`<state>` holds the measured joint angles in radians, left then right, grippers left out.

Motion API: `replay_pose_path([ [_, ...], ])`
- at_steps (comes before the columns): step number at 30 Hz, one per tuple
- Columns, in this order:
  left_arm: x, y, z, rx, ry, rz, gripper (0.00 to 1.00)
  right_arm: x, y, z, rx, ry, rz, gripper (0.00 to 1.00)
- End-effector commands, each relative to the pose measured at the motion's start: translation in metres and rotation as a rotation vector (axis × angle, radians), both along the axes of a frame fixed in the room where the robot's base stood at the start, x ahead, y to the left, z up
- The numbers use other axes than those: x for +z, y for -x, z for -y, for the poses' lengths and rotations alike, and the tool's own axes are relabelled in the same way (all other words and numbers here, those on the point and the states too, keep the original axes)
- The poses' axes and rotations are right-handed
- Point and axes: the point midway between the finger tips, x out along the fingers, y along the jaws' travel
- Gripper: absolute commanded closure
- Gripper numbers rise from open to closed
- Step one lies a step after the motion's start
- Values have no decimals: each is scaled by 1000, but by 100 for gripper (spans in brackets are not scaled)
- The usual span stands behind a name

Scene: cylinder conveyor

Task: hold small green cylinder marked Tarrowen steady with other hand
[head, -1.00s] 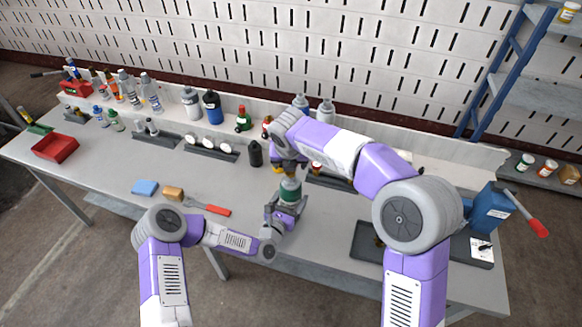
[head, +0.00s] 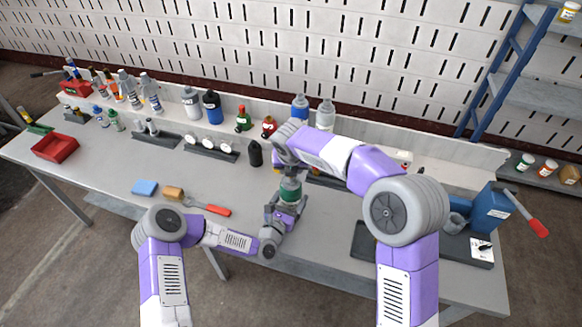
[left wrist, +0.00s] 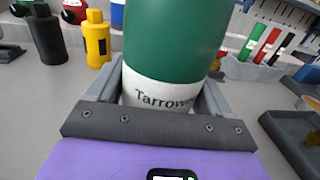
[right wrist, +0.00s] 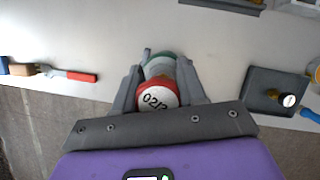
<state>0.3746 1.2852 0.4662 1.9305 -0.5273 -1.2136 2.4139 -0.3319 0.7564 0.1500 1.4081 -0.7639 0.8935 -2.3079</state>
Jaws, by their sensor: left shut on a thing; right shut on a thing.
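The small green cylinder (head: 290,190) stands upright near the front middle of the bench. In the left wrist view the green cylinder (left wrist: 172,50) has a white band reading "Tarrowen", partly cut at its right edge. My left gripper (head: 284,212) is shut around its lower part. My right gripper (head: 289,170) comes from above and is at its top. In the right wrist view the jaws (right wrist: 160,92) close on a red cap (right wrist: 158,96) with a white face marked "02/2", partly readable, and green shows behind it. The cylinder's underside is hidden.
A black bottle (head: 255,153) stands behind, and a yellow bottle (left wrist: 97,40) shows in the left wrist view. A red-handled tool (head: 217,210), a tan block (head: 173,193) and a blue block (head: 145,187) lie to the left. A dark tray (right wrist: 272,92) lies to the right.

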Motion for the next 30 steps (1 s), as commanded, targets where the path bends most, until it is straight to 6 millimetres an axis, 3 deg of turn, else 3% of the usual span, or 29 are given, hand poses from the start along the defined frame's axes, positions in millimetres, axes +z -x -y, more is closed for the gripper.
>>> replay_pose_path([
  [8,1,0,0,0,1,2,56,6,-1,0,0,-2,3,98],
  [22,1,0,0,0,1,2,56,87,-1,-1,0,-2,3,98],
  [30,1,0,0,0,1,2,56,49,0,-1,3,7,-2,98],
])
